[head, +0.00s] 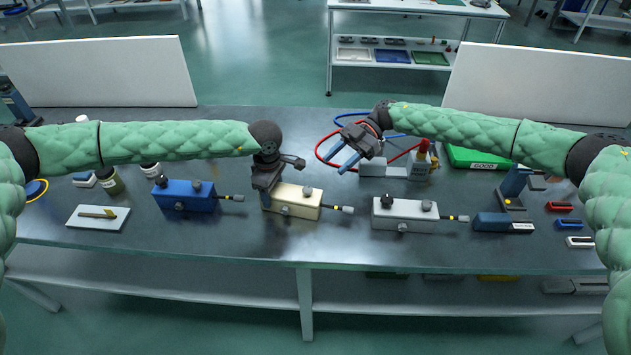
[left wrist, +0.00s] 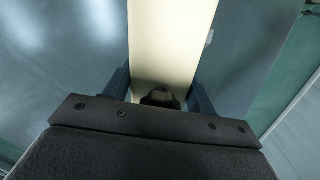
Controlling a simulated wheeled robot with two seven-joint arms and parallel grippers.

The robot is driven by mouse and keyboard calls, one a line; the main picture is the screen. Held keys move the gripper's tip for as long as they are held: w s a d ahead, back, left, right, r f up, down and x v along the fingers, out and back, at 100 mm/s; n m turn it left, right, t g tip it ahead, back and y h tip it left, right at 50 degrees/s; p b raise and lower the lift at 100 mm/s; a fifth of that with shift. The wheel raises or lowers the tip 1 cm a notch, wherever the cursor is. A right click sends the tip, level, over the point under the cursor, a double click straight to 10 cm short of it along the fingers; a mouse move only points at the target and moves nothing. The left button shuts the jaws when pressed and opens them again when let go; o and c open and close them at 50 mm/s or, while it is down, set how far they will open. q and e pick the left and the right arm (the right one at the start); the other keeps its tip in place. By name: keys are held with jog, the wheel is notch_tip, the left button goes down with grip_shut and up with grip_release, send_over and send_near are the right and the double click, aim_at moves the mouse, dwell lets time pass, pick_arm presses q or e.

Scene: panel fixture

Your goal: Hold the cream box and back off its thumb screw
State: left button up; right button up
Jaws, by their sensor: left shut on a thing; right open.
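The cream box (head: 291,201) sits on the dark bench between a blue box and a grey-white box. It has a dark knob (head: 307,191) on top, a small knob on its front face, and a grey-tipped rod with a yellow band at its right end. I cannot tell which knob is the thumb screw. My left gripper (head: 268,200) is shut on the left end of the cream box. In the left wrist view the cream box (left wrist: 172,45) lies between the dark fingers, with a dark knob (left wrist: 160,97) close to the palm. My right gripper (head: 347,162) is open and empty, above and right of the cream box.
The blue box (head: 185,197) stands left and the grey-white box (head: 403,213) right, each with a protruding rod. A white plate (head: 97,217) lies front left. The front bench strip is clear.

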aim_at(308, 187)
jog(key=x, duration=0.9)
jog(key=shift+r, duration=0.15)
jog(key=c, duration=1)
jog(key=shift+w+g, duration=0.1)
jog(key=shift+g, duration=0.2)
jog(key=n+h, duration=0.1)
jog(key=n+g+h, duration=0.1)
jog(key=n+g, duration=0.1)
jog(key=shift+w+a+n+h, duration=0.25)
jog(key=shift+a+n+h, duration=0.05)
jog(key=shift+a+h, duration=0.1)
jog(key=n+g+h, duration=0.1)
jog(key=h, duration=0.1)
jog(key=n+g+h, duration=0.1)
jog(key=n+h, duration=0.1)
jog(key=a+n+h, duration=0.1)
jog(key=n+h, duration=0.1)
jog(key=shift+w+g, duration=0.25)
jog(key=shift+g, duration=0.15)
jog(key=shift+n, duration=0.3)
